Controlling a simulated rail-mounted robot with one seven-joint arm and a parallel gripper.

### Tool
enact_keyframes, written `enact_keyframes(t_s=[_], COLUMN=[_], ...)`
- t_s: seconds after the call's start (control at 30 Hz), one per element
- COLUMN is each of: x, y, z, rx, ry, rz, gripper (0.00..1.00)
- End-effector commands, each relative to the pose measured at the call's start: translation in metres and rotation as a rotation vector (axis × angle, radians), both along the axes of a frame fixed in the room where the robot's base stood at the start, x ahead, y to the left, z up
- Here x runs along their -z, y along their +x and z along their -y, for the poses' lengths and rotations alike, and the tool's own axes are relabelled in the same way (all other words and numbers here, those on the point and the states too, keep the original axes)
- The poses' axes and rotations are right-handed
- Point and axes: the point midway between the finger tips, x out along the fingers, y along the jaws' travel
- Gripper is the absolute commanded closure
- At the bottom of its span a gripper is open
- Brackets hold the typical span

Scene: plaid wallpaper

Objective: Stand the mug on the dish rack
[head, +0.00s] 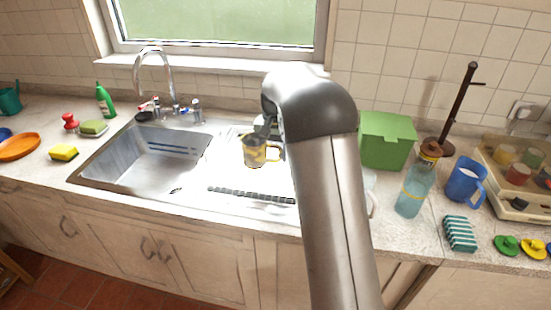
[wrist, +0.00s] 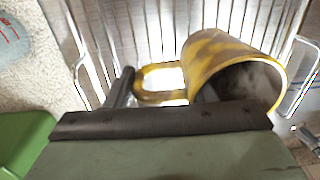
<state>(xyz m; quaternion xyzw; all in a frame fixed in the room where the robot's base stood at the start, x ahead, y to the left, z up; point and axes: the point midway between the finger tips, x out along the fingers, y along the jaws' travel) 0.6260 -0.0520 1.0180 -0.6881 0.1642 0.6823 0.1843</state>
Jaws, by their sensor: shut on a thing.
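The mug (head: 254,151) is yellow with grey-brown blotches. In the head view it is above the drainboard area right of the sink, beside my gripper (head: 271,128). In the wrist view the mug (wrist: 228,64) lies tilted, its open mouth toward the lower right and its handle to the left. My gripper (wrist: 165,92) is shut on the mug near its handle; the exact contact is partly hidden. The dish rack (wrist: 92,58) shows in the wrist view as metal wires and loops below the mug. In the head view my arm hides much of this area.
The sink basin (head: 150,158) is left of the mug, with a tall faucet (head: 153,72) behind. Right of my arm stand a green box (head: 386,140), a bottle (head: 414,190), a blue mug (head: 465,181), a dark mug tree (head: 459,105) and a striped sponge (head: 460,234).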

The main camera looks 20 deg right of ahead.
Motion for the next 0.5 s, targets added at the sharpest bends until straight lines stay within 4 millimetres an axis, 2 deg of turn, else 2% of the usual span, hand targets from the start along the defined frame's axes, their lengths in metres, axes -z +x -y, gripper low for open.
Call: enact_keyframes(t_s=[0.17,0.33,0.5], x=[0.012,0.037,0.040], y=[0.007,0.006,0.006], z=[0.007,0.006,0.006], rx=[0.002,0.001,0.000], ry=[0.001,0.000,0.000], rz=[-0.001,-0.001,0.001], gripper=[0.91,0.91,0.91])
